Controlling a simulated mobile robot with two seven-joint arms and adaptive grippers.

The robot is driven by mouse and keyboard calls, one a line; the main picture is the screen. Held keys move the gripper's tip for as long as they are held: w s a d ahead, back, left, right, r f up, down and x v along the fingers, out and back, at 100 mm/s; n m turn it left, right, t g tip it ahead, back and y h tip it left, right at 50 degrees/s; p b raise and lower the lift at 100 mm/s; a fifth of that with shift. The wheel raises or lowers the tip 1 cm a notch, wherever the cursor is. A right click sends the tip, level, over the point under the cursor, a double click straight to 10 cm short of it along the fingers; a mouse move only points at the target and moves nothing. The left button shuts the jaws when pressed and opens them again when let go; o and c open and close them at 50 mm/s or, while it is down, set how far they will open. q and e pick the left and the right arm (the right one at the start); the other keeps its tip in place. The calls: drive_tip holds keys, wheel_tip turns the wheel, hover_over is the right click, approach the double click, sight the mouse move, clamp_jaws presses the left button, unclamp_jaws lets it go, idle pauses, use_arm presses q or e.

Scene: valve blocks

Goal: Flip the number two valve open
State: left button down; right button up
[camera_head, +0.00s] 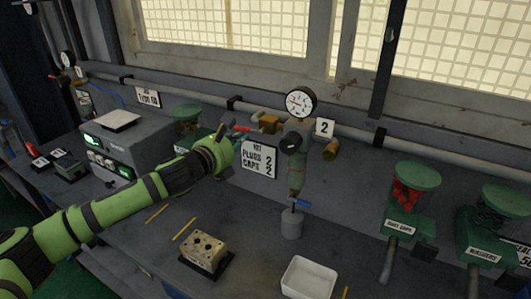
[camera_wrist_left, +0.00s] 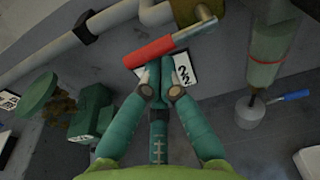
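The number two valve has a red lever handle (camera_wrist_left: 150,51) with a metal stem, on the wall pipe. In the head view its red handle (camera_head: 241,129) shows left of the brass valve body (camera_head: 270,126). A card marked 2 (camera_head: 324,128) is on the wall to the right, beside a round gauge (camera_head: 301,102). My left gripper (camera_head: 222,134) is just left of the handle. In the left wrist view my left gripper (camera_wrist_left: 162,72) has its fingertips together, just below the handle; contact is unclear. The handle lies across the fingertips, not visibly between them. My right gripper is out of view.
A kit sign (camera_head: 258,160) stands below the valve. A clear filter column (camera_head: 297,172) hangs over a grey canister (camera_head: 291,224). The bench holds a drilled block (camera_head: 206,249), a white tray (camera_head: 309,278) and a grey instrument box (camera_head: 127,143). Green hoppers (camera_head: 408,195) stand at the right.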

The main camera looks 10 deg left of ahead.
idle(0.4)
use_arm(q)
drive_tip(key=s+a+f+b, duration=0.2)
drive_tip(key=s+b, duration=0.3)
drive_tip(key=s, duration=0.3)
drive_tip(key=shift+s+a+f, duration=0.25)
drive_tip(key=shift+a, duration=0.35)
drive_tip(key=shift+a, duration=0.1)
